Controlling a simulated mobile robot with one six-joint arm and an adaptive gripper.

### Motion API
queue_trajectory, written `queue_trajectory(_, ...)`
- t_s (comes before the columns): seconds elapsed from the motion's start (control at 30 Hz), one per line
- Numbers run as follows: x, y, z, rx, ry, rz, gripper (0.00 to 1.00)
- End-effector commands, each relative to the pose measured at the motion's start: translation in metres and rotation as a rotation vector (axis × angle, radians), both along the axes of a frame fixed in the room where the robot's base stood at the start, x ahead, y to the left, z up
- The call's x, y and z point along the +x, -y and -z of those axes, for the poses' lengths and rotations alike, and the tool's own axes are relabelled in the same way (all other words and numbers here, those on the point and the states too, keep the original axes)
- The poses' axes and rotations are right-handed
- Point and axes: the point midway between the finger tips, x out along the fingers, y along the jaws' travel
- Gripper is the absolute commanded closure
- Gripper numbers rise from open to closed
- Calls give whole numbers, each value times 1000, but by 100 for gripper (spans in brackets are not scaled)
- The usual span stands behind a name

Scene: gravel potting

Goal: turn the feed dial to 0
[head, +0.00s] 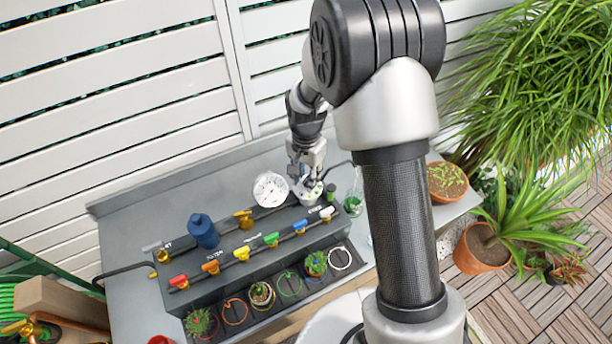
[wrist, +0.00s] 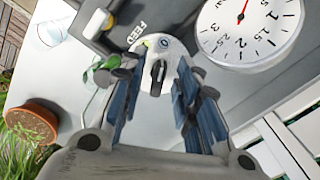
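The feed dial (wrist: 150,52) is a white round unit with a dark knob (wrist: 157,77), beside the FEED lettering in the wrist view. Small green and blue marks show near its far rim; I cannot read its setting. In the head view the feed dial (head: 309,195) sits at the right end of the grey bench block, partly hidden by my gripper. My gripper (head: 307,172) is directly over it, pointing down. In the wrist view the blue-padded fingers of my gripper (wrist: 158,82) are apart, one on each side of the knob, with visible gaps.
A white pressure gauge (head: 270,188) stands close left of the dial. A blue canister (head: 203,231) and coloured valve handles, including a white one (head: 327,212), line the block. A tray of small pots (head: 262,294) lies in front. A terracotta pot (head: 447,181) stands at right.

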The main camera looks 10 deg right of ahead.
Motion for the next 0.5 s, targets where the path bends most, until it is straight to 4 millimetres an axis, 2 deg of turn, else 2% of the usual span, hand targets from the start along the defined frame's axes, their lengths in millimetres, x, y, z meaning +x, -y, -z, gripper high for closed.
queue_trajectory(0.33,0,0,-4,0,1,-1,69)
queue_trajectory(0.5,1,0,-30,0,6,-1,69)
